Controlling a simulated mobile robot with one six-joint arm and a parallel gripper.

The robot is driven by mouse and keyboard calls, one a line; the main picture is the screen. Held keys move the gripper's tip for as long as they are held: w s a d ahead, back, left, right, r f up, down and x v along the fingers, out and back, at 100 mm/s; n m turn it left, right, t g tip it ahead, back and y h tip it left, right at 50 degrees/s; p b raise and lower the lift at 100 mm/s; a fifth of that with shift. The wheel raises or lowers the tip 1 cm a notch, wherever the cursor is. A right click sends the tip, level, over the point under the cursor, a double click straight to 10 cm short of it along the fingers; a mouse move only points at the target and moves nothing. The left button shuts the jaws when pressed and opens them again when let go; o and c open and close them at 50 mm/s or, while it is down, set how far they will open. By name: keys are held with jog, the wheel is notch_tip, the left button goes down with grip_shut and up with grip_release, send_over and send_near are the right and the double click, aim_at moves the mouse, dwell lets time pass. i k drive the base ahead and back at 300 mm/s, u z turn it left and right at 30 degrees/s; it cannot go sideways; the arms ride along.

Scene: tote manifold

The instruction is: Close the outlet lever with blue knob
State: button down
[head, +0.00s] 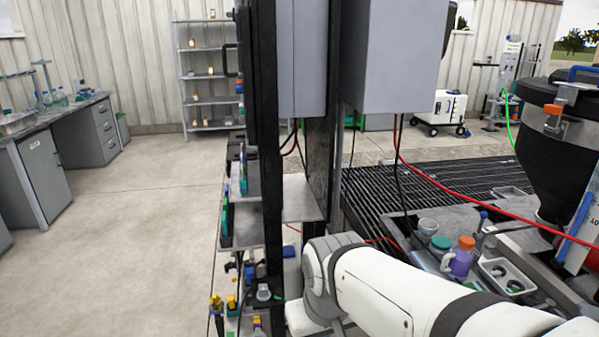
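I cannot make out for certain the outlet lever with the blue knob. A small blue-tipped part (483,215) stands beside the bottles at the right. A cluster of small fittings with yellow parts (216,303) sits low in the picture, left of the black post, with small blue parts near it. These are too small to tell whether any is a lever, open or closed. My white arm reaches in from the lower right towards that post, and its far end drops out of the picture at the bottom. My gripper is not in view.
A black post (267,150) and grey cabinets (395,55) block the middle. Red hose (440,186) and cables hang beside them. A purple bottle (459,262) and a black hopper (548,130) stand at the right. The floor at the left is clear.

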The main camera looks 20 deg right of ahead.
aim_at(477, 235)
jog(key=z, duration=0.55)
jog(key=i, duration=0.9)
jog(key=z, duration=0.35)
jog(key=k, duration=0.9)
jog(key=z, duration=0.15)
jog(key=i, duration=0.9)
jog(key=u, duration=0.05)
